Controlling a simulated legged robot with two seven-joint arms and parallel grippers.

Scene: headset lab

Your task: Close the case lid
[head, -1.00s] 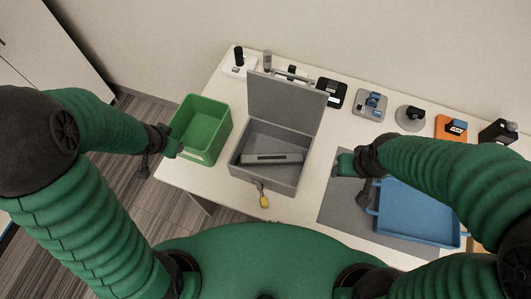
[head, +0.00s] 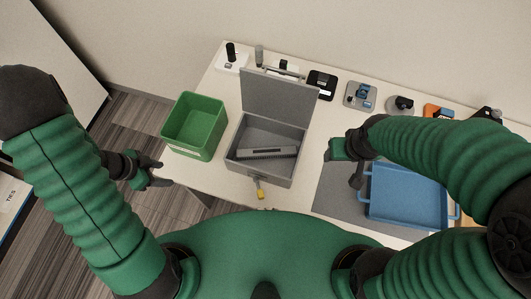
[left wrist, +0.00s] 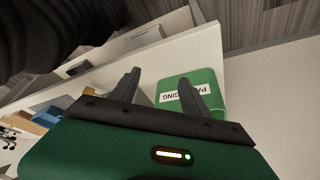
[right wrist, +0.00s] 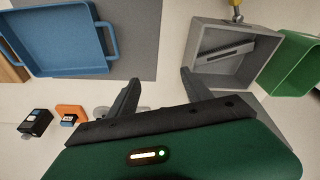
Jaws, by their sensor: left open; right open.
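The grey case (head: 262,172) stands on the table with its lid (head: 278,98) raised upright at the back. A grey slotted bar (head: 267,153) lies inside it, and a yellow tag (head: 260,192) hangs at its front. The case also shows in the right wrist view (right wrist: 205,78). My left gripper (head: 158,173) is open and empty, off the table's left edge, in front of the green bin. Its fingers also show in the left wrist view (left wrist: 160,88). My right gripper (head: 345,162) is open and empty, right of the case, apart from it; its fingers show in the right wrist view (right wrist: 160,88).
The green bin (head: 180,145) stands left of the case, labelled in the left wrist view (left wrist: 185,94). A blue tray (head: 405,215) lies on a grey mat (head: 330,200) at the right. Several small devices line the table's back edge, including a black one (head: 321,84).

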